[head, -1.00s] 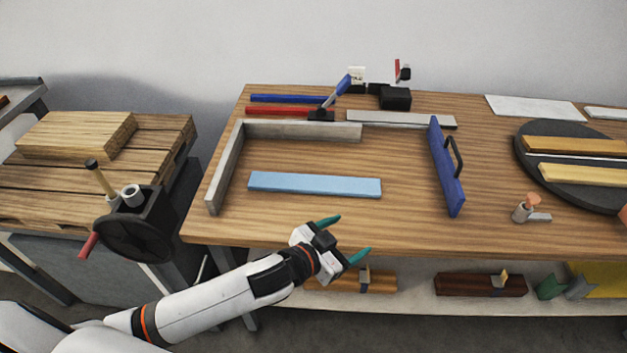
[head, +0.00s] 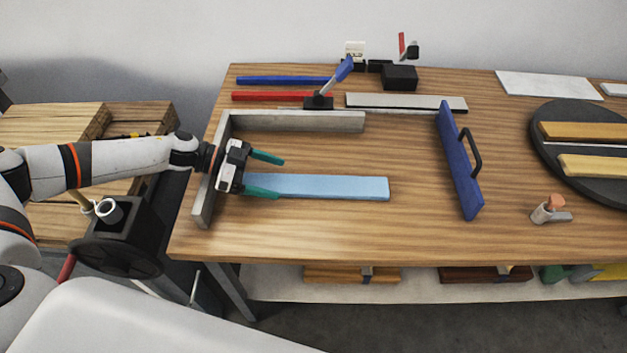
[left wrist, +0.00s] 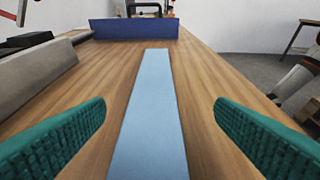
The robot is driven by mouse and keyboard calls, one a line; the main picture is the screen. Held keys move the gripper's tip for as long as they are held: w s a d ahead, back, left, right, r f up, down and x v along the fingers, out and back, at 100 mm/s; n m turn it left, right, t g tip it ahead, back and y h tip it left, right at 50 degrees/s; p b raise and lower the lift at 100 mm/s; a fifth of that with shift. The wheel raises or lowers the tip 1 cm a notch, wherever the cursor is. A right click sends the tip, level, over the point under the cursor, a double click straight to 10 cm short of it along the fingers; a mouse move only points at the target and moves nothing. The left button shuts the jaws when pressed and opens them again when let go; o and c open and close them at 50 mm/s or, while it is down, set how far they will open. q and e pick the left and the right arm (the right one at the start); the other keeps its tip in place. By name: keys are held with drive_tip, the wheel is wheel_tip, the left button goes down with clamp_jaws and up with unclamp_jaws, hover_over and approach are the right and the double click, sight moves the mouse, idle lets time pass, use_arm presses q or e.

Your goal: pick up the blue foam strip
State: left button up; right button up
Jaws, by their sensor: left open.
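The light blue foam strip (head: 330,187) lies flat on the wooden table, inside the corner of two grey fences. In the left wrist view the strip (left wrist: 152,110) runs straight away from me, between the two green fingers and apart from both. My left gripper (head: 266,175) is open and empty at the strip's left end, which it partly hides in the head view. Its fingers point right along the strip. I cannot tell its exact height above the table. My right gripper is not in view.
A grey fence (head: 300,122) stands behind the strip and another (head: 203,205) at its left, near my left wrist. A blue fence with a black handle (head: 458,165) stands to the right. A toggle clamp (head: 320,100) is behind. The table in front of the strip is clear.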

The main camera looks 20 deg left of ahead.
sight(313, 184)
use_arm(q)
drive_tip(key=x, duration=0.3)
drive_tip(key=shift+w+d, duration=0.1)
drive_tip(key=shift+d, duration=0.1)
drive_tip(key=shift+w+p+x, duration=0.2)
drive_tip(key=shift+x, duration=1.15)
drive_tip(key=shift+w+p+x, duration=0.15)
drive_tip(key=shift+w+x, duration=0.05)
drive_tip(key=shift+x, duration=1.2)
drive_tip(key=shift+a+r, duration=0.1)
drive_tip(key=shift+a, duration=0.05)
drive_tip(key=c, duration=1)
